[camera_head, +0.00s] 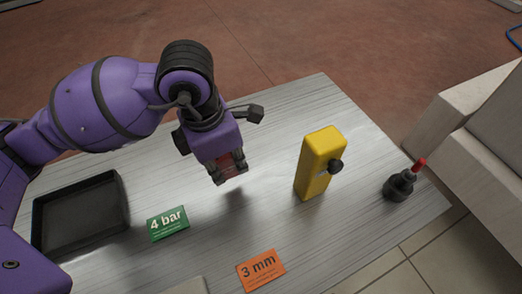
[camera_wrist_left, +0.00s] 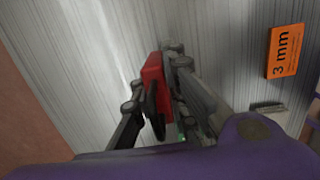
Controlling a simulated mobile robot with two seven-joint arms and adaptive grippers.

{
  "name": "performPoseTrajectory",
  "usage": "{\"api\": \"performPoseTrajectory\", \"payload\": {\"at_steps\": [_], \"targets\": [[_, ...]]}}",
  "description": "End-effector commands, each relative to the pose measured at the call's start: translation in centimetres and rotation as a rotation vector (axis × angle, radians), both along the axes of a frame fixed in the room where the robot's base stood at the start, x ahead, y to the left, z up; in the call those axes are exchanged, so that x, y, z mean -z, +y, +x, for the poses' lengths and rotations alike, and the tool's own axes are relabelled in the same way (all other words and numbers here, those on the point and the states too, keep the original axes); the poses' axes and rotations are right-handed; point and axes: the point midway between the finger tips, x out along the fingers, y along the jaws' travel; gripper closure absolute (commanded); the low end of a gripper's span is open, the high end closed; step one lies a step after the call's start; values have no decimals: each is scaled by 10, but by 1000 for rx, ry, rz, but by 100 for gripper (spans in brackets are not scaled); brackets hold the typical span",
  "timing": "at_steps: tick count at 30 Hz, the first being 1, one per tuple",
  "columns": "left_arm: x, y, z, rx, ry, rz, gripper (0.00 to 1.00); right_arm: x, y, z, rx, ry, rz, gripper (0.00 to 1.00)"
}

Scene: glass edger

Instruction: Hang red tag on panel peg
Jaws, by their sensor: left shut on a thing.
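My left gripper (camera_head: 229,172) is shut on the red tag (camera_head: 232,179) and holds it above the table, left of the yellow block. In the left wrist view the red tag (camera_wrist_left: 153,74) sits between the fingers (camera_wrist_left: 158,95), with a dark part on its near side. The yellow upright block (camera_head: 315,165) stands on the table and has a dark round knob or peg (camera_head: 336,166) on its right face. The tag and the peg are apart. My right gripper is not in view.
A black tray (camera_head: 122,190) lies at the left of the grey table (camera_head: 330,240). A green "4 bar" card (camera_head: 168,223) and an orange "3 mm" card (camera_head: 261,270) lie nearer the front. A black fixture with a red tip (camera_head: 399,187) stands at the right edge.

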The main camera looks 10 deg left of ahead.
Motion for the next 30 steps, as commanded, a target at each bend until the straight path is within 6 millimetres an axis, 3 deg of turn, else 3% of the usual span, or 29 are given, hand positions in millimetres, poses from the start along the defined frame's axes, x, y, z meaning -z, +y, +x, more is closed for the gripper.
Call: {"api": "performPoseTrajectory", "payload": {"at_steps": [5,12,24,25,29,30], "targets": [[10,4,6,-2,3,-1,100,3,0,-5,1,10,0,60],[40,7,9,-2,4,1,100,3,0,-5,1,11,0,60],[47,7,9,-1,3,-1,100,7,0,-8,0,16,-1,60],[47,7,9,-1,3,-1,85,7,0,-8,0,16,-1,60],[46,7,9,-1,2,0,68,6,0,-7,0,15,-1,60],[46,7,9,-1,2,0,68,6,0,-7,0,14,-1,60]]}}
